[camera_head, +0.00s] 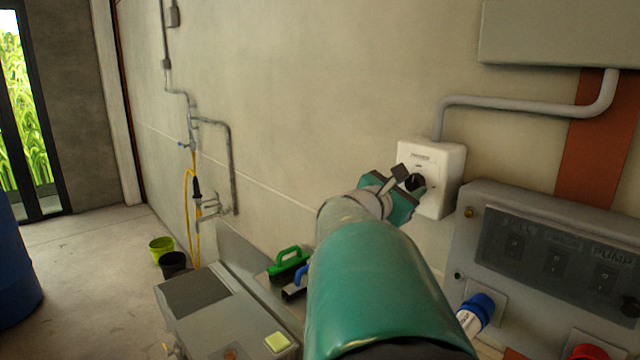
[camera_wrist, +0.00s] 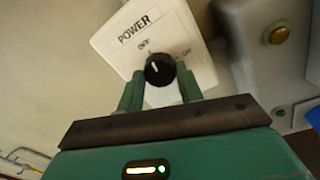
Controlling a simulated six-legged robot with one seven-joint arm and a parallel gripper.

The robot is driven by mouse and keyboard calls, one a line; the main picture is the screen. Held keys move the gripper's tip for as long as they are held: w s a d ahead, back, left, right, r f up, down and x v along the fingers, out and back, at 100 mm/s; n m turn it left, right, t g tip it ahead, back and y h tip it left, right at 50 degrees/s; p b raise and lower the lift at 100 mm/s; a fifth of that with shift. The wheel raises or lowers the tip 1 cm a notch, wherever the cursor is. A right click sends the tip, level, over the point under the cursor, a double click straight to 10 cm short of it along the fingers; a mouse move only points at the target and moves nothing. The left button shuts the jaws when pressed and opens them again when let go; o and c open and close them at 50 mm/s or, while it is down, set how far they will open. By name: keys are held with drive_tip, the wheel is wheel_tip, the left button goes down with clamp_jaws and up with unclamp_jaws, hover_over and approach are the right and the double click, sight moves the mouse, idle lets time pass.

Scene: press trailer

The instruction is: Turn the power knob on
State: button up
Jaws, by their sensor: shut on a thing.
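The white power box (camera_head: 446,165) is mounted on the wall, right of centre in the head view. In the wrist view the box (camera_wrist: 118,32) reads POWER, with OFF above the knob and ON to its right. The black power knob (camera_wrist: 160,70) has a white pointer line that points up, slightly left, near OFF. My gripper (camera_wrist: 159,84) is shut on the knob, one green finger on each side. In the head view my gripper (camera_head: 402,190) is at the box front, and the knob (camera_head: 415,182) is partly hidden by it.
A grey control panel (camera_head: 470,235) with switches stands just right of the box. A grey conduit (camera_head: 520,104) enters the box from above. A blue-and-white plug (camera_head: 475,312) juts out below. A grey machine (camera_head: 215,310) and a green-handled tool (camera_head: 288,262) are lower left.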

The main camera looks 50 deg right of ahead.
drive_tip(key=m, duration=0.8)
drive_tip(key=m+g, duration=0.1)
drive_tip(key=m, duration=0.4)
drive_tip(key=shift+m, duration=1.8)
drive_tip(key=shift+d, duration=0.1)
drive_tip(key=o, duration=1)
drive_tip(key=shift+f, duration=0.1)
drive_tip(key=shift+w, duration=0.1)
